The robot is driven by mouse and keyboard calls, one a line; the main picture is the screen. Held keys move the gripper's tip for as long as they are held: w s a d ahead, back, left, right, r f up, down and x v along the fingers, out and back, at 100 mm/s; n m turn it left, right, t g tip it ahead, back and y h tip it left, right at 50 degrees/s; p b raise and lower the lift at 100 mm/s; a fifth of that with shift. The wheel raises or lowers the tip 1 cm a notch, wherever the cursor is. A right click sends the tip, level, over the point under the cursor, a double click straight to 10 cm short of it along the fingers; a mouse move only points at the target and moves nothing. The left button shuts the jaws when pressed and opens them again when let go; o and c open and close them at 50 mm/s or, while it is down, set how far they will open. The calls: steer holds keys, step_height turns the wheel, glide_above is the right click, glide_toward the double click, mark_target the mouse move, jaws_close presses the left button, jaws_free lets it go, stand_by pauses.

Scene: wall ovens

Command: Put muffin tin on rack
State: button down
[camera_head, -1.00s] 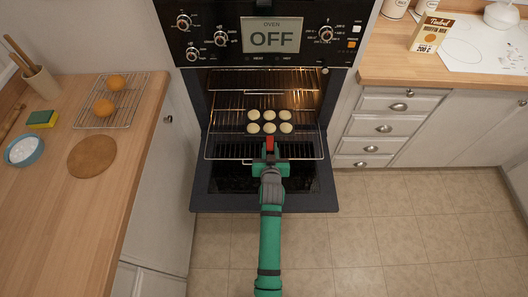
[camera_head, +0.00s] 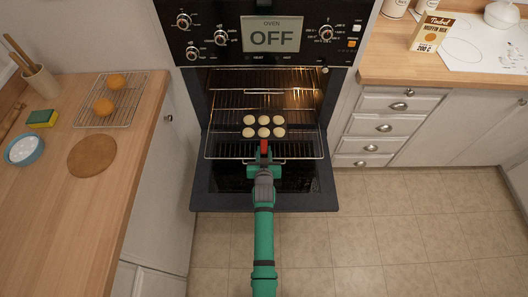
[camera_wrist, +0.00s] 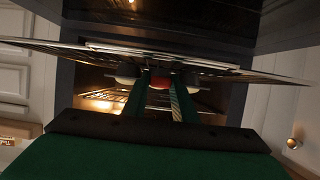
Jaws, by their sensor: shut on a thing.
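The dark muffin tin (camera_head: 271,126) shows in the head view with several pale round muffins in it. It is in the open oven's mouth, over the pulled-out wire rack (camera_head: 222,157). I cannot tell whether it touches the rack. My gripper (camera_head: 264,160) is at the tin's near side, shut on its red grip (camera_head: 264,146). In the wrist view the two fingers close around the red piece (camera_wrist: 160,80), and the rack spans the picture nearly edge-on above it.
The oven door (camera_head: 320,190) is folded down under the rack. Another wire rack (camera_head: 240,78) sits higher inside the lit oven. The left counter (camera_head: 60,200) holds a cooling rack (camera_head: 127,112) with two orange fruits. Drawers (camera_head: 380,128) stand at right; the floor in front is clear.

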steer(key=c, duration=1.4)
jaws_free()
steer(key=shift+f, duration=0.1)
steer(key=shift+c, duration=0.2)
steer(key=s+f+v, duration=0.1)
steer(key=f+v, duration=0.2)
steer(key=v, duration=1.3)
steer(key=s+f+v, duration=0.1)
steer(key=f+v, duration=0.1)
steer(key=v, duration=1.4)
steer(key=s+r+t, duration=0.1)
steer(key=s+r, duration=1.2)
steer(key=s, duration=0.3)
steer(key=shift+s+t, duration=0.15)
steer(key=shift+t, duration=0.25)
